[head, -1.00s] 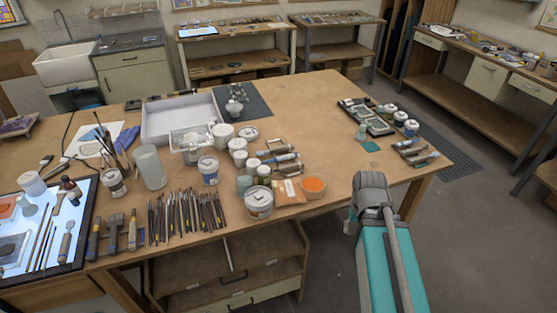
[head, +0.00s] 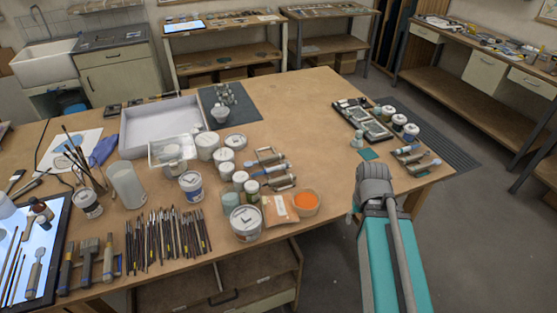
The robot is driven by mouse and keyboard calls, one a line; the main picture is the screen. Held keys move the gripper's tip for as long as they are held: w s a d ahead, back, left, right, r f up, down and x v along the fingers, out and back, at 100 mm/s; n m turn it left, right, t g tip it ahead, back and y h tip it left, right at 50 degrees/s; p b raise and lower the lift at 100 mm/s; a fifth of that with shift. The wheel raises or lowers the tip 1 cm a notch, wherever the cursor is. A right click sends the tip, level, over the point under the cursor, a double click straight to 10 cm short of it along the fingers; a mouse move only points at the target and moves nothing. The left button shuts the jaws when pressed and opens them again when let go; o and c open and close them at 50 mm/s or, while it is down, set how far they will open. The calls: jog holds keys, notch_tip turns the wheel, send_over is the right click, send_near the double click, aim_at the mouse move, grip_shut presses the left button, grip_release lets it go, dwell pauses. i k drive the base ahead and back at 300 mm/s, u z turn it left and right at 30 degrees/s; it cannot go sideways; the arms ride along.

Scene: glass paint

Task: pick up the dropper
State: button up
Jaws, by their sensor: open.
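I cannot make out the dropper for sure among the many small items on the wooden table (head: 300,105). A small brown bottle with a dark cap (head: 42,210) stands by the light panel at the far left, and a small greenish bottle (head: 358,139) stands at the right by a metal tray; I cannot tell whether either has a dropper. My teal and grey arm (head: 394,262) rises at the lower right, its grey joint (head: 375,182) in front of the table's near right edge. My gripper's fingers do not show.
The metal tray (head: 372,128) and several jars stand at the right. The table between is mostly clear.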

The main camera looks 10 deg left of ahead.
aim_at(280, 168)
jog(key=z, duration=0.15)
jog(key=i, duration=0.75)
jog(key=u, duration=1.05)
